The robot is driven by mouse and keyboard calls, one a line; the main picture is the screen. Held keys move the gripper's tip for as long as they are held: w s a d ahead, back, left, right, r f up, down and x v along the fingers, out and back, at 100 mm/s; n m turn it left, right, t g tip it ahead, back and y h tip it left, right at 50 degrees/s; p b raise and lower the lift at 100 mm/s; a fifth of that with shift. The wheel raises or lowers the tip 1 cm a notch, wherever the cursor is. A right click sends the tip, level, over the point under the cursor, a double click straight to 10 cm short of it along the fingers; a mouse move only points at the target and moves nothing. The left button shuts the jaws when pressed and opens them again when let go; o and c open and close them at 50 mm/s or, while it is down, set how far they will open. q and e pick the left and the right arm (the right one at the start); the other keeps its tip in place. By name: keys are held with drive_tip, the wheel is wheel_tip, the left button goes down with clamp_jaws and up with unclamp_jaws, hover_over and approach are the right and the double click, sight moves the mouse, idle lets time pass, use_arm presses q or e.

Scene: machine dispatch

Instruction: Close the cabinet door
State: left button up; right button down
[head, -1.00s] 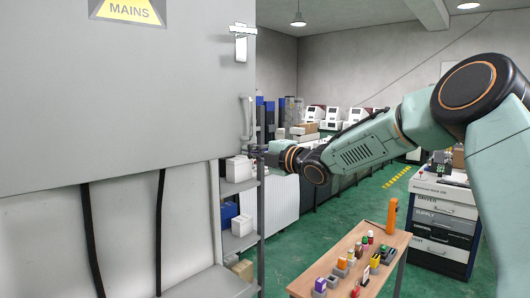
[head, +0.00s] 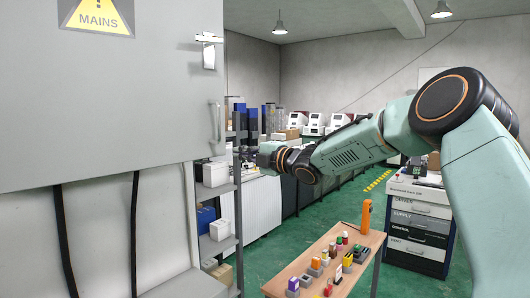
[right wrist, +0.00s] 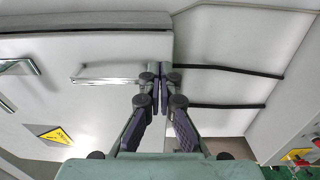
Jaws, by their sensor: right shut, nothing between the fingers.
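The grey cabinet door (head: 120,120) fills the left of the head view, with a yellow MAINS sign (head: 98,17), a latch (head: 208,52) and an upright bar handle (head: 216,122) near its right edge. The door and the handle (right wrist: 105,75) also show in the right wrist view. I cannot tell whether the door is fully shut. My right gripper (head: 243,154) is to the right of the handle and a little lower. In the right wrist view its fingertips (right wrist: 162,76) are together and empty, beside the handle's end near the door's edge. My left gripper is not in view.
Two black cables (head: 65,240) hang below the door. A shelf unit (head: 238,215) with boxes stands just right of the cabinet. A wooden table (head: 340,275) with small coloured items and a drawer unit (head: 418,225) stand at right. Green floor is open between them.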

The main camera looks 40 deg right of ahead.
drive_tip(key=s+d+r+t+p, duration=0.1)
drive_tip(key=s+d+r+p, duration=0.1)
drive_tip(key=d+r, duration=0.45)
drive_tip(key=s+a+r+m+p, duration=0.2)
drive_tip(key=s+a+m, duration=0.4)
drive_tip(key=a+m, duration=0.65)
drive_tip(key=m+b, duration=0.6)
drive_tip(key=b, duration=0.1)
approach(198, 142)
drive_tip(key=shift+g+h, duration=0.4)
drive_tip(key=w+p, duration=0.1)
drive_tip(key=w, duration=0.1)
drive_tip(key=w+a+p, duration=0.1)
drive_tip(key=w, duration=0.1)
drive_tip(key=w+r+p, duration=0.1)
drive_tip(key=w+p, duration=0.1)
drive_tip(key=shift+w+a, duration=0.25)
